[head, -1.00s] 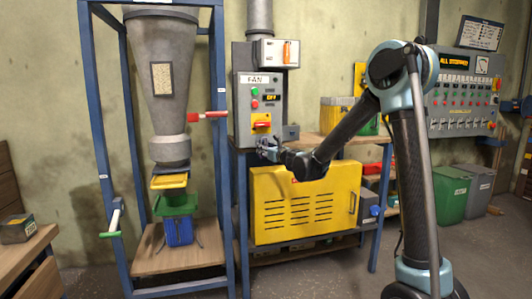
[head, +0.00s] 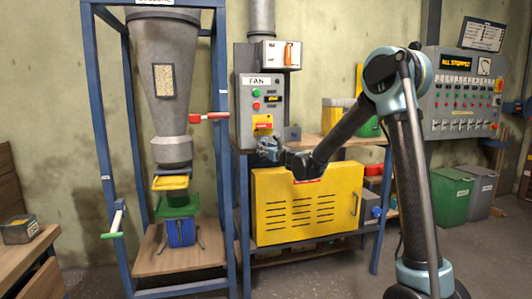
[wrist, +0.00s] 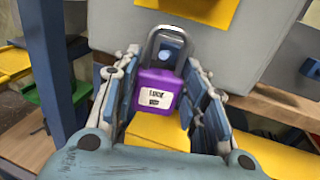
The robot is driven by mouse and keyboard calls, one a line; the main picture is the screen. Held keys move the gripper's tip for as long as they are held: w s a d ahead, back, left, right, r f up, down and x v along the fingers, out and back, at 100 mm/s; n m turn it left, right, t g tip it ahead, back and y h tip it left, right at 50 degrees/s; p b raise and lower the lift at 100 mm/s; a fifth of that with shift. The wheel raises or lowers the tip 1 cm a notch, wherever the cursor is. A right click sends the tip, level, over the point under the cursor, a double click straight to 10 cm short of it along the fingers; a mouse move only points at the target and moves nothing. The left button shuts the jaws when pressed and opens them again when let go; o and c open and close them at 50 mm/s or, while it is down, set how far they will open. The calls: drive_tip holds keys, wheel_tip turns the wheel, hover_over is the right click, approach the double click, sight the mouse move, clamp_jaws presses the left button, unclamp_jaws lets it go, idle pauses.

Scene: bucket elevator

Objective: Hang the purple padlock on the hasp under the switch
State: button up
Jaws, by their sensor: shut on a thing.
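The purple padlock (wrist: 156,92) is held upright between the two fingers of my gripper (wrist: 160,105), body low and grey shackle up. The shackle stands in front of the grey fan box (wrist: 118,32), just below a yellow plate (wrist: 200,8). A small bluish-grey part shows through the shackle opening; I cannot tell whether it is the hasp or whether the shackle is around it. In the head view my gripper (head: 268,150) is at the lower edge of the fan box, below the red-and-yellow switch (head: 262,122). The padlock is not clear there.
A yellow slotted cabinet (head: 306,205) stands under the bench, below my gripper. A small grey box (head: 292,132) sits just right of the fan box. A blue frame (head: 224,180) with a red lever (head: 208,117) stands to the left.

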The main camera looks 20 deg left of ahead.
drive_tip(key=shift+f, duration=0.8)
idle(0.4)
drive_tip(key=o, duration=1.2)
drive_tip(key=s+a+v, duration=0.1)
drive_tip(key=v, duration=0.8)
drive_tip(key=shift+s+f, duration=0.25)
drive_tip(key=shift+s, duration=0.25)
idle(0.7)
